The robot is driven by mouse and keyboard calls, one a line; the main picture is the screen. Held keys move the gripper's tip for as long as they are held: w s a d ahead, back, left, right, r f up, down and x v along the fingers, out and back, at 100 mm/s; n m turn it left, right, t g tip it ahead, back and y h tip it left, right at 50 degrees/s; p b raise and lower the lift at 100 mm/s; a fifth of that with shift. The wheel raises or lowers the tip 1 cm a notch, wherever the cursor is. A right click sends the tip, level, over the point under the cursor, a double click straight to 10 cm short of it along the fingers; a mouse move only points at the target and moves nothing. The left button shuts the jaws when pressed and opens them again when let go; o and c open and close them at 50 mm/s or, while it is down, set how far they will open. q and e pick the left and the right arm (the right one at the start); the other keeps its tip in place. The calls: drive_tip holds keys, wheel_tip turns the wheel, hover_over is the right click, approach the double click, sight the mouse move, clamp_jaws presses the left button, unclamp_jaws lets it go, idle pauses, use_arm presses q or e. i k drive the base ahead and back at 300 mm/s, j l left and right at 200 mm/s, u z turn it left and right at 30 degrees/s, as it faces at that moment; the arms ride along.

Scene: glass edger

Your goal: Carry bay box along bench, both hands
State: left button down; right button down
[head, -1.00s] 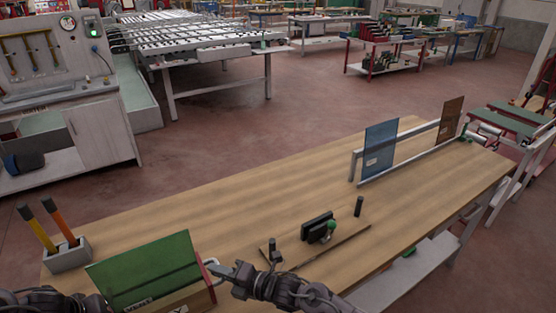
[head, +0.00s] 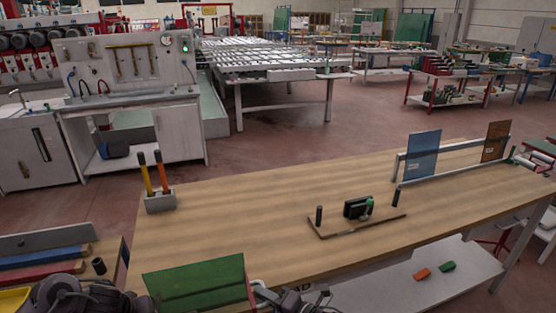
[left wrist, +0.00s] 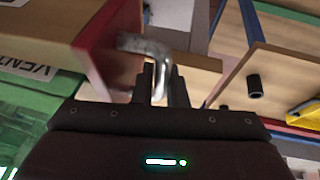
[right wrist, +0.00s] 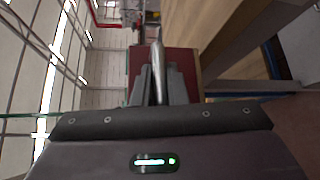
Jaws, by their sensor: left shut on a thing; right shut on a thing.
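The bay box, with a green panel (head: 200,285) on it, is at the bottom of the head view, in front of the bench's near edge. Its lower part is cut off. In the left wrist view my left gripper (left wrist: 160,85) is shut on a bent metal handle on the box's red end (left wrist: 95,40). In the right wrist view my right gripper (right wrist: 160,85) is shut on the handle at the other red end (right wrist: 185,65). In the head view my right gripper (head: 262,290) shows beside the box's right end. The wooden bench (head: 270,220) lies beyond the box.
A holder with two tools (head: 160,200) stands at the bench's left end. A board with a black block and pegs (head: 357,220) lies mid-bench. A rack with blue and brown panels (head: 423,155) is at the right. A side table with coloured bars (head: 45,258) is left.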

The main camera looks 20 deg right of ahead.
sight(496, 189)
drive_tip(key=i+l, duration=0.1)
drive_tip(key=l, duration=7.15)
drive_tip(key=i+l, duration=0.15)
drive_tip(key=i, duration=0.2)
drive_tip(key=i+j, duration=0.5)
drive_tip(key=j, duration=0.1)
